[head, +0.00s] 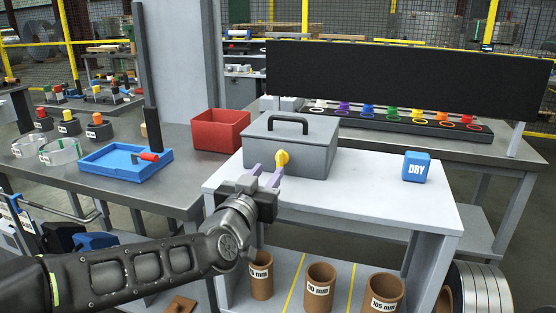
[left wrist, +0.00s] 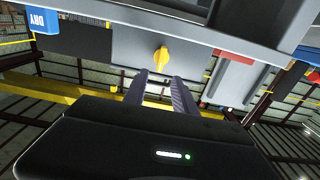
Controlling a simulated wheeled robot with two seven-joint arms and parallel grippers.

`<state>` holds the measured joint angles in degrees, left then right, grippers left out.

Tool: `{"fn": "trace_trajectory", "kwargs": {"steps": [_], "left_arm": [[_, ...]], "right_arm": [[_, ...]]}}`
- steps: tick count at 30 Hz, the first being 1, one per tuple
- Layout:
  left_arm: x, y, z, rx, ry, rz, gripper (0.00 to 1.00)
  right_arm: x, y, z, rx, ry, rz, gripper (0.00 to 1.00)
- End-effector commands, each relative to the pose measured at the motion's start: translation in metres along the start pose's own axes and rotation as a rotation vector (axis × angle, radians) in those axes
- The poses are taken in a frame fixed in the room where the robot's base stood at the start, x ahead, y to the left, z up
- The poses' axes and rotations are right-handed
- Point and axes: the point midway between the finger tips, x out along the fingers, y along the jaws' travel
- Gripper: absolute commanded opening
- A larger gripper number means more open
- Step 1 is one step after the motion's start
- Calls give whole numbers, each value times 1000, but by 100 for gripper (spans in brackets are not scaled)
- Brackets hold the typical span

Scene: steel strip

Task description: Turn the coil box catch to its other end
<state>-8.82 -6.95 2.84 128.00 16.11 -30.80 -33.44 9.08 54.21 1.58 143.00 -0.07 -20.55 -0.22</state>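The grey coil box (head: 310,150) stands on the white-topped table, its lid on, with a dark handle on top. Its yellow catch (head: 282,158) is on the front face. The left wrist view is upside down and shows the catch (left wrist: 161,58) as a yellow knob, longer than wide, roughly upright. My left gripper (head: 267,175) is in front of the box face, close to the catch. Its two fingers (left wrist: 160,76) are apart, with the catch just beyond and between their tips. No contact can be made out. My right gripper is not in view.
A blue DRY block (head: 416,168) stands at the table's right. A red bin (head: 220,130) is left of the box; a blue tray (head: 124,160) lies farther left. A black panel (head: 400,78) rises behind. Brown tubes (head: 320,287) stand on the shelf below.

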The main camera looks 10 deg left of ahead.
Motion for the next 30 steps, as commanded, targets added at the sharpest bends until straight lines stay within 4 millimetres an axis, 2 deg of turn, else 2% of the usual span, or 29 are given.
{"fn": "trace_trajectory", "kwargs": {"steps": [5, 18, 29, 30], "left_arm": [[11, 0, 1, 0, -2, 0, 33], [72, 0, 1, -1, -3, 1, 33], [78, 0, 1, -1, -1, 1, 33], [78, 0, 1, -1, -1, 1, 29]], "right_arm": [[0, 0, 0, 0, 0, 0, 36], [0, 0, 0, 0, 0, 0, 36], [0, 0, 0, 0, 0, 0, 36], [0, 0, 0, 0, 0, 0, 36]]}}
